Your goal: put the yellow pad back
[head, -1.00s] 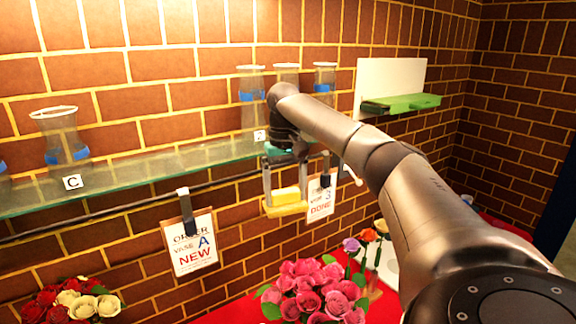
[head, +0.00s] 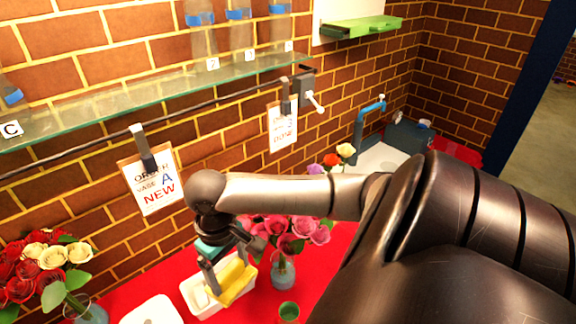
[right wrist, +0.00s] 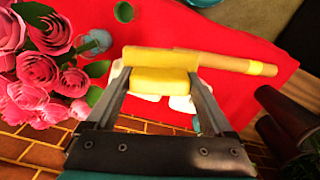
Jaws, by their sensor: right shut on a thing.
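The yellow pad (head: 236,284) is held between the fingers of my right gripper (head: 230,272), low over the red table. It overlaps the right side of a small white tray (head: 192,291); I cannot tell whether it touches the tray. In the right wrist view the pad (right wrist: 158,82) shows as a yellow block between the fingertips (right wrist: 157,76), with a wider yellow slab at its far side. White parts of the tray show behind it. My left gripper is not in view.
Pink roses in a vase (head: 283,270) stand close right of the gripper, with a green cup (head: 289,311) nearby. Red and cream flowers (head: 45,265) stand at left. A wooden stick (right wrist: 235,65) lies beside the pad in the wrist view. A glass shelf (head: 150,103) runs above.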

